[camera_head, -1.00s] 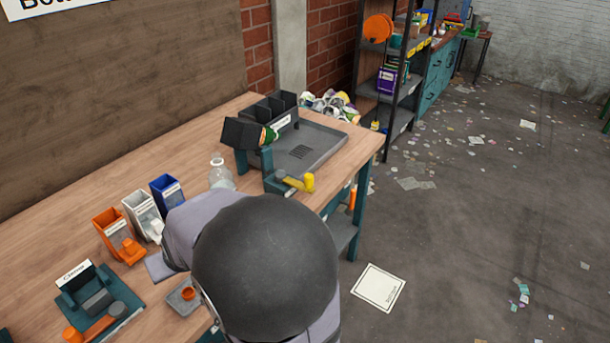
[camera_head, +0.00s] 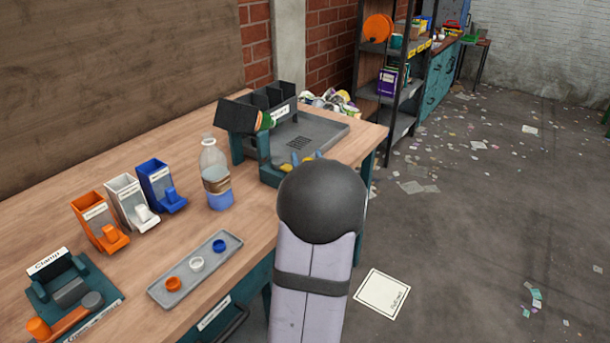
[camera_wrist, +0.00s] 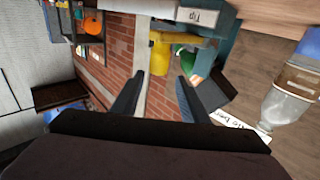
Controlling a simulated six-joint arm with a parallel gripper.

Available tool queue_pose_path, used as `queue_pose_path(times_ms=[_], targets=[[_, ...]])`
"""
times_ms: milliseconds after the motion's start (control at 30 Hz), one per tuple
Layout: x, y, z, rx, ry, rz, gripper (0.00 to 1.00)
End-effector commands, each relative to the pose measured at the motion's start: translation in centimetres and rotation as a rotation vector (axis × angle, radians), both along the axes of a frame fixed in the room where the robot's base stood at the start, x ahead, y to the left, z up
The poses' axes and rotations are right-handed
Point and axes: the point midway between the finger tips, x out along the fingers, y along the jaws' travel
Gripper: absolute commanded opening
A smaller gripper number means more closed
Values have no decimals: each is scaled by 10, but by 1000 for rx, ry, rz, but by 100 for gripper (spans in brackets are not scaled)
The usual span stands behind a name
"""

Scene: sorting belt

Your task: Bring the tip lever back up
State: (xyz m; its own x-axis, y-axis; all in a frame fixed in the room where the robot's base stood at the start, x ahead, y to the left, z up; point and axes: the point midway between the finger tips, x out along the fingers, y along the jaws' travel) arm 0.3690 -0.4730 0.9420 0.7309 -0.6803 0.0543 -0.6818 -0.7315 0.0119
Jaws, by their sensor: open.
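The tip lever's yellow handle (camera_wrist: 160,52) shows in the wrist view beside a teal stand with a "Tip" label (camera_wrist: 198,16). In the head view, my arm hides most of the lever; a small yellow part (camera_head: 285,168) shows at the teal stand. My gripper (camera_wrist: 160,84) is open and empty, its fingers on either side of the handle in the picture, with the handle appearing beyond the fingertips. The black tipping cup (camera_head: 238,114) is tilted on its stand over the grey tray (camera_head: 325,130), with something green at its mouth.
A clear bottle with blue liquid (camera_head: 215,180) stands left of the tipper. Orange, white and blue dispensers (camera_head: 155,180), a tray of caps (camera_head: 225,243) and a clamp (camera_head: 65,290) are nearer. The black sorting bins (camera_head: 270,95) stand behind the tray.

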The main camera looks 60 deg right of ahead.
Motion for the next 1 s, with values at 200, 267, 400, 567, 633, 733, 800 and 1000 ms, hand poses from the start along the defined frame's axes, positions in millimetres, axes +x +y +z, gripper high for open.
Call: queue_pose_path(times_ms=[200, 267, 400, 567, 633, 733, 800, 1000], targets=[[-14, 3, -36, 42, 27, 22, 40], [-15, 3, -38, 46, 30, 24, 40], [-14, 3, -38, 47, 32, 26, 40], [-6, -4, -37, 47, 32, 26, 40], [0, -9, -37, 46, 31, 27, 40], [10, -17, -37, 48, 33, 27, 40], [17, -23, -37, 47, 32, 26, 40], [33, -37, -37, 45, 32, 26, 40]])
